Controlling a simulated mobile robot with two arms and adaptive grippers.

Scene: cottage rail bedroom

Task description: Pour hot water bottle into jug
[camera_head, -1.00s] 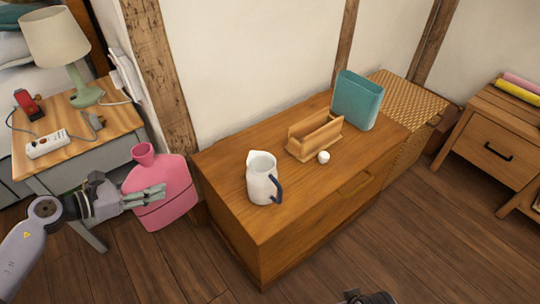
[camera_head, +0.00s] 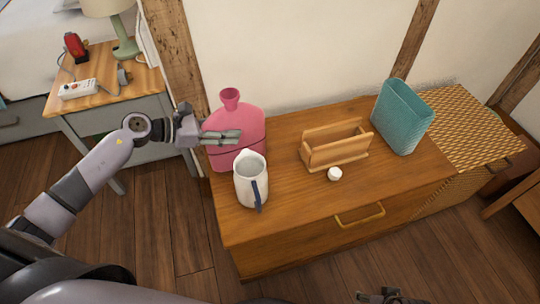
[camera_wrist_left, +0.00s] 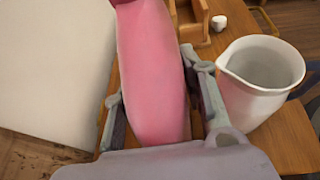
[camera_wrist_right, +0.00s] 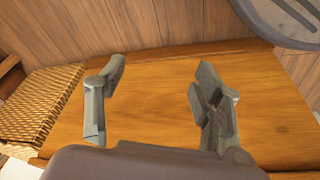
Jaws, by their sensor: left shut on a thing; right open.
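The pink hot water bottle (camera_head: 240,122) is upright with its open neck at the top, at the left end of the wooden chest. My left gripper (camera_head: 222,137) is shut on its body; the left wrist view shows the bottle (camera_wrist_left: 150,75) between the fingers (camera_wrist_left: 158,115). The white jug (camera_head: 250,182) with a dark blue handle stands upright on the chest, just in front of the bottle. In the left wrist view the jug (camera_wrist_left: 245,100) is right of the bottle, its open mouth showing. My right gripper (camera_head: 390,298) is open and empty; its fingers (camera_wrist_right: 155,105) show in the right wrist view.
The chest (camera_head: 300,205) also holds a wooden caddy (camera_head: 335,150), a small white cap-like thing (camera_head: 334,174) and a teal vase (camera_head: 402,115). A wicker chest (camera_head: 470,120) stands to the right. A nightstand (camera_head: 140,88) with lamp and power strip is at left. The wall is close behind.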

